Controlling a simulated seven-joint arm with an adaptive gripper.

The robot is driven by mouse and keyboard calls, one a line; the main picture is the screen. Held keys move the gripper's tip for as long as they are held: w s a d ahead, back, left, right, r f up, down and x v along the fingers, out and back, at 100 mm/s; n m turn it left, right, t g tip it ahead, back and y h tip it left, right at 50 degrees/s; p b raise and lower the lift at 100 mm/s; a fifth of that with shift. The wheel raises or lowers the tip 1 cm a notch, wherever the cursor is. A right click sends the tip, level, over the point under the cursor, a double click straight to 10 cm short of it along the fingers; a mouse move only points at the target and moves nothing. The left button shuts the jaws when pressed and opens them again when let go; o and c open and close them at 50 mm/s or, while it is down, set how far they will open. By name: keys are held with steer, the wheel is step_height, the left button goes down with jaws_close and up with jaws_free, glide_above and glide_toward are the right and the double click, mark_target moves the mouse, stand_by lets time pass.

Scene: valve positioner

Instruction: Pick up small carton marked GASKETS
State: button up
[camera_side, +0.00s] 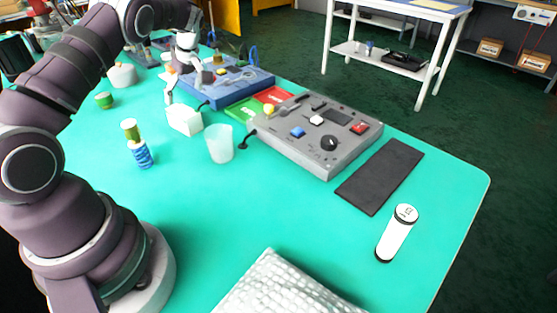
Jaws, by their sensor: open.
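A small white carton (184,121) stands on the green table, left of a frosted cup. I cannot read any marking on it at this size. My gripper (186,99) hangs just above the carton, pointing down. Its fingers are spread apart, with nothing visible between them. I cannot tell whether the fingertips reach down beside the carton's sides.
The frosted cup (219,143) and a grey control box (318,134) stand right of the carton. Green and blue cylinders (142,153) stand to the left. The table's front middle is clear, beside a white textured pad (280,288).

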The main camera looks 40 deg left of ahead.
mark_target(185, 112)
steer(key=x, duration=0.3)
steer(key=d+x, duration=0.1)
steer(key=x, duration=0.2)
steer(key=shift+a+f, duration=0.1)
steer(key=shift+f, duration=0.5)
steer(key=c, duration=1.3)
steer(key=shift+r, duration=0.1)
